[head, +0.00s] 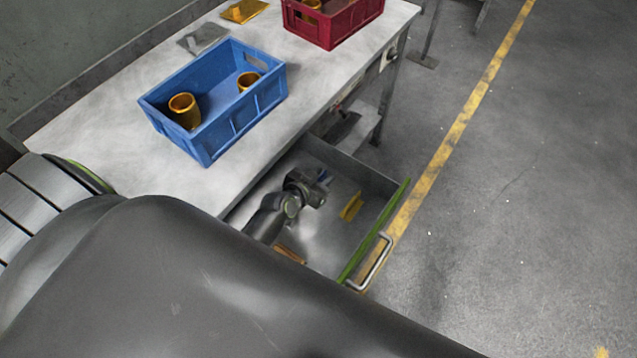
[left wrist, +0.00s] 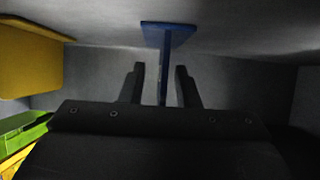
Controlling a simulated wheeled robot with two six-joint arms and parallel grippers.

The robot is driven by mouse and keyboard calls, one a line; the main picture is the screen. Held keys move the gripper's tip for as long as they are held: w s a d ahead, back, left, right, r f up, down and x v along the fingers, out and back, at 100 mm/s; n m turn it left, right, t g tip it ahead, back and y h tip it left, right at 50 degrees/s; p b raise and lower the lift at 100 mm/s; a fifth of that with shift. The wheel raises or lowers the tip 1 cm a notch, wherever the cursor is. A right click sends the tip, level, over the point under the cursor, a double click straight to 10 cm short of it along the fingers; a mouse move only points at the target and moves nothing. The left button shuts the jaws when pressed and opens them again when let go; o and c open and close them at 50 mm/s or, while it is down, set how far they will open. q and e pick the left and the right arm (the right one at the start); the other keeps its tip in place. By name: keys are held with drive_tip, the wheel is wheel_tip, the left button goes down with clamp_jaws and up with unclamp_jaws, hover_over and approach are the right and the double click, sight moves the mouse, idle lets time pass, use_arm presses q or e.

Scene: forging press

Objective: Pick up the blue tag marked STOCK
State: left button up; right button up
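The blue tag (head: 324,176) is in the open drawer (head: 322,245), largely hidden behind my left gripper (head: 316,186) in the head view. In the left wrist view the blue tag (left wrist: 167,36) shows a flat plate and a thin upright part. That upright part stands between the two fingers of my left gripper (left wrist: 160,82). The fingers are apart, with a gap on both sides of it. No marking on the tag can be read. My right gripper is not in view.
A yellow tag (head: 351,206) and an orange-yellow piece (head: 290,253) lie in the drawer. The drawer front has a green edge (head: 376,232) and metal handle (head: 375,262). A blue crate (head: 228,128) with brass-coloured cups and a red crate (head: 345,30) stand on the bench.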

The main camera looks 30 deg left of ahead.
use_arm(q)
clamp_jaws()
idle(0.4)
